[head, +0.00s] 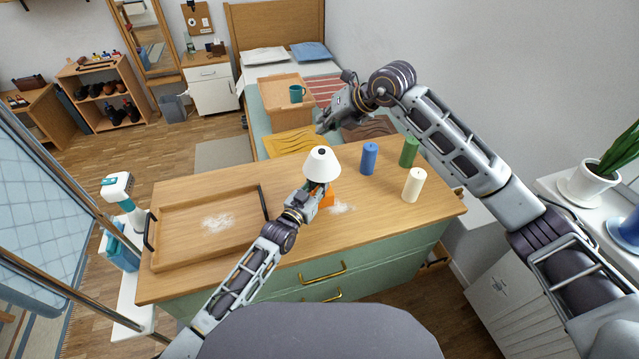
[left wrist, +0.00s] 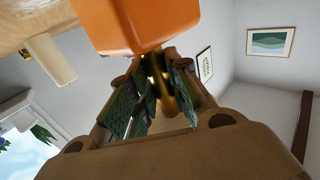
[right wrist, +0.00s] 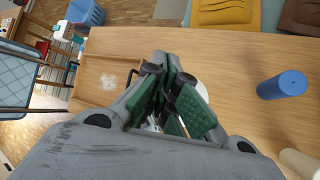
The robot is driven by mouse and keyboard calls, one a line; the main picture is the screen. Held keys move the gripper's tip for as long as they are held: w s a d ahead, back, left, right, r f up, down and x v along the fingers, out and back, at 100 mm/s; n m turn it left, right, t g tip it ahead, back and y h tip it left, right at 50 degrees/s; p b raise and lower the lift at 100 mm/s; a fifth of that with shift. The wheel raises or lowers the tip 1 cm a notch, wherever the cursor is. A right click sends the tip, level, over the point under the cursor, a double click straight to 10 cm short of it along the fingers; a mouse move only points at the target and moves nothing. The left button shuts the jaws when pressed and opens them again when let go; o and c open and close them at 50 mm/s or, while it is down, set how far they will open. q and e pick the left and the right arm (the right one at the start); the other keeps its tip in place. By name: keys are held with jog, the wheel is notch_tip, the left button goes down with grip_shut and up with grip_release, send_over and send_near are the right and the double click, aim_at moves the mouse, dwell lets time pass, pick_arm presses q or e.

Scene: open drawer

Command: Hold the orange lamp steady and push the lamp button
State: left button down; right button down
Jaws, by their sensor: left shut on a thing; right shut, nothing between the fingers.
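The lamp has a white shade (head: 321,163) and an orange base (head: 327,198) and stands on the wooden top of the green dresser. My left gripper (head: 318,188) is shut on the lamp between shade and base. In the left wrist view the fingers (left wrist: 158,75) close around a gold stem, and the orange base (left wrist: 130,22) is right beside them. My right gripper (head: 324,126) is shut and empty, above and beyond the lamp. In the right wrist view its closed fingers (right wrist: 172,85) hide most of the white shade (right wrist: 204,88). I cannot make out the lamp button.
Blue (head: 369,158), green (head: 409,151) and cream (head: 413,185) candles stand right of the lamp. A wooden tray (head: 166,254) with white powder lies on the left. Bare wood (head: 440,205) lies at the right end.

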jog(key=shift+r, duration=0.9)
pick_arm(q)
jog(key=c, duration=1.3)
grip_release()
jog(key=shift+o, duration=0.2)
jog(key=shift+s, duration=0.1)
jog(key=shift+v, duration=5.9)
jog(key=shift+s+d, duration=0.1)
pick_arm(e)
jog(key=shift+d+f, duration=0.1)
